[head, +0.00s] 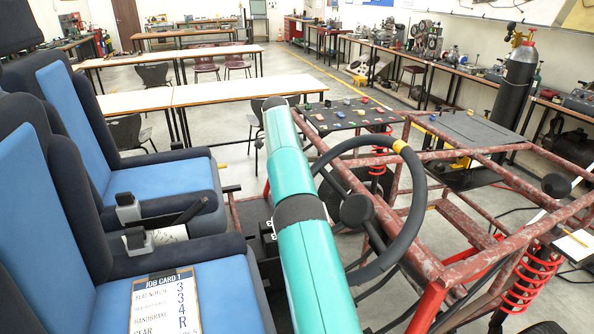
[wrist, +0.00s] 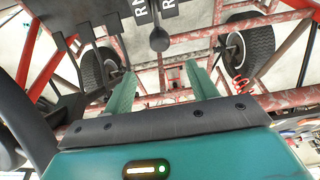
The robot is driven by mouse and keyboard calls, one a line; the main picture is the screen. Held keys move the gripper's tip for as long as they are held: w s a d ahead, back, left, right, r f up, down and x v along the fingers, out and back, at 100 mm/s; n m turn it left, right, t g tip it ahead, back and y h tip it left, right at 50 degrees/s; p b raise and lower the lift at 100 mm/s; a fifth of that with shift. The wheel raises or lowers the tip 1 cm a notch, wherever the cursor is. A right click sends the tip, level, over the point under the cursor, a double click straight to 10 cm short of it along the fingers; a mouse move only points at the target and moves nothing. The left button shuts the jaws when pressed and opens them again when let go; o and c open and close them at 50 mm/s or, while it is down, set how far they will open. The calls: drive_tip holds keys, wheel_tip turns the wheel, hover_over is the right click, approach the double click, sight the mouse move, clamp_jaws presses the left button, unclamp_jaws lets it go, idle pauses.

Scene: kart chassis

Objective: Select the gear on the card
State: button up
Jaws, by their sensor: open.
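The job card (head: 165,303) lies on the near blue seat in the head view. In the wrist view a round black knob on a dark stem (wrist: 159,39) stands out between two dark label plates (wrist: 139,11) with white letters, at least one an R. My gripper (wrist: 160,76) is open with two teal fingers apart. The knob lies beyond the fingertips, between their lines, with nothing held. In the head view my teal arm hides part of the cockpit, and the gripper cannot be made out.
The steering wheel (head: 417,215) stands right of my arm. Red frame tubes (head: 440,258) surround the area, and they also cross the wrist view (wrist: 285,98). Wheels (wrist: 253,43) show beyond.

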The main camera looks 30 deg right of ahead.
drive_tip(key=shift+w+a+f, duration=0.1)
drive_tip(key=shift+a+f, duration=0.1)
drive_tip(key=shift+f, duration=0.1)
drive_tip(key=c, duration=0.6)
drive_tip(key=a+f+n, duration=0.1)
drive_tip(key=w+a+f+n+h, duration=0.1)
drive_tip(key=f+n, duration=0.1)
drive_tip(key=shift+w+a+g+h, duration=0.2)
drive_tip(key=shift+a+g+h, duration=0.1)
drive_tip(key=shift+a, duration=0.1)
drive_tip(key=c, duration=0.7)
drive_tip(key=a+f+n+h, duration=0.1)
drive_tip(key=n, duration=0.1)
drive_tip(key=w+a+f+n+h, duration=0.1)
drive_tip(key=a+f+n, duration=0.1)
drive_tip(key=shift+w+a+f+h, duration=0.15)
drive_tip(key=shift+f+h, duration=0.1)
drive_tip(key=shift+h, duration=0.15)
clamp_jaws()
drive_tip(key=a+n+t+h, duration=0.3)
drive_tip(key=a+n+h, duration=0.3)
drive_tip(key=n, duration=0.7)
drive_tip(key=s+d+f, duration=0.2)
drive_tip(key=d+f, duration=0.2)
drive_tip(key=d, duration=0.7)
drive_tip(key=shift+d+f, duration=0.35)
